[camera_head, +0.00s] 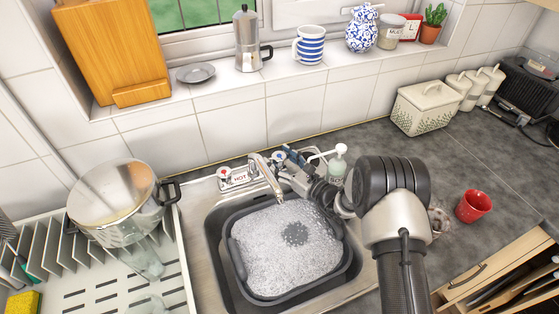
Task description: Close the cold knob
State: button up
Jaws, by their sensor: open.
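The tap (267,176) stands at the back of the sink, its spout reaching forward over the soapy basin. The hot knob (224,173) with a red mark is left of it, beside a HOT label. A pale knob with a blue mark, which I take as the cold knob (279,157), shows just right of the tap. My gripper (291,162) reaches in from the right, low behind the basin, with its fingers close to the cold knob. It is open. I cannot tell whether it touches the knob, and the fingers partly hide that area.
A soap dispenser (337,165) stands close behind my gripper. A grey tub (233,262) of foamy water sits in the sink. A steel pot (113,198) is on the left drainer. A red cup (473,207) stands on the right counter, where some room is free.

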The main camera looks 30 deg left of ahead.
jog(key=shift+w+a, duration=0.1)
jog(key=shift+c, duration=0.5)
jog(key=c, duration=1)
jog(key=shift+o, duration=0.2)
jog(key=shift+m+t+h+b, duration=0.3)
jog(key=shift+m+t+h, duration=0.2)
jog(key=shift+m+t, duration=0.5)
jog(key=shift+t, duration=0.3)
jog(key=o, duration=1.1)
jog(key=shift+c, duration=0.2)
jog(key=v, duration=1.2)
